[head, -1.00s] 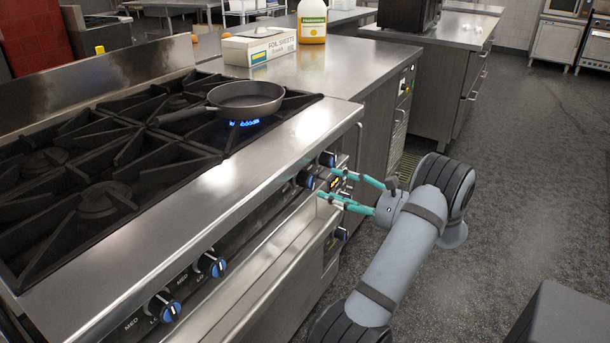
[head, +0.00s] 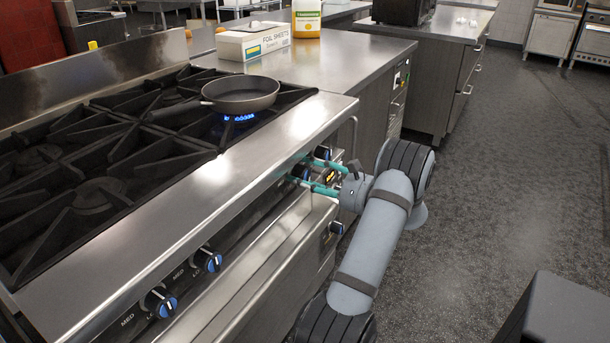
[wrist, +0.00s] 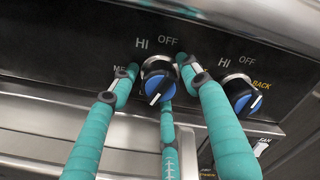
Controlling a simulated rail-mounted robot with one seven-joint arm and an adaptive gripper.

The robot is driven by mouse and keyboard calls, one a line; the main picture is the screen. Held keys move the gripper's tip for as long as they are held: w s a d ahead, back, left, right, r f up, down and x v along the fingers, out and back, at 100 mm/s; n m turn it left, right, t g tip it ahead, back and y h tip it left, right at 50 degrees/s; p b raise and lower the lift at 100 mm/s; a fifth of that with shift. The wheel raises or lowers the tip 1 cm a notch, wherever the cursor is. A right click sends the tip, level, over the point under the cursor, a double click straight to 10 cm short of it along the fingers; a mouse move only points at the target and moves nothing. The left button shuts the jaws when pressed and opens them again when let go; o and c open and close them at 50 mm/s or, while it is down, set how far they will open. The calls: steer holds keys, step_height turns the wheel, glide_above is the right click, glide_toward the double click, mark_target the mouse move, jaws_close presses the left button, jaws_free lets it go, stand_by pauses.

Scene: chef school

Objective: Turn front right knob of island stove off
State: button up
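The stove knob (wrist: 158,82), black with a blue face, sits in the middle of the wrist view, below the HI and OFF marks. It also shows in the head view (head: 301,172). My gripper (head: 310,172) is at the stove's front panel. In the wrist view its teal fingers (wrist: 156,75) are spread around this knob, left, right and below, with small gaps at the sides; contact below is unclear. A blue flame (head: 239,118) burns under a dark pan (head: 241,92) on the right side of the stove (head: 180,200).
Another blue-faced knob (wrist: 242,94), marked OFF and BACK, is close to the right finger. Two more knobs (head: 207,260) (head: 160,302) are farther left on the panel. An oven handle bar runs below.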

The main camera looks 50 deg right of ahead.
steer(key=c, duration=0.9)
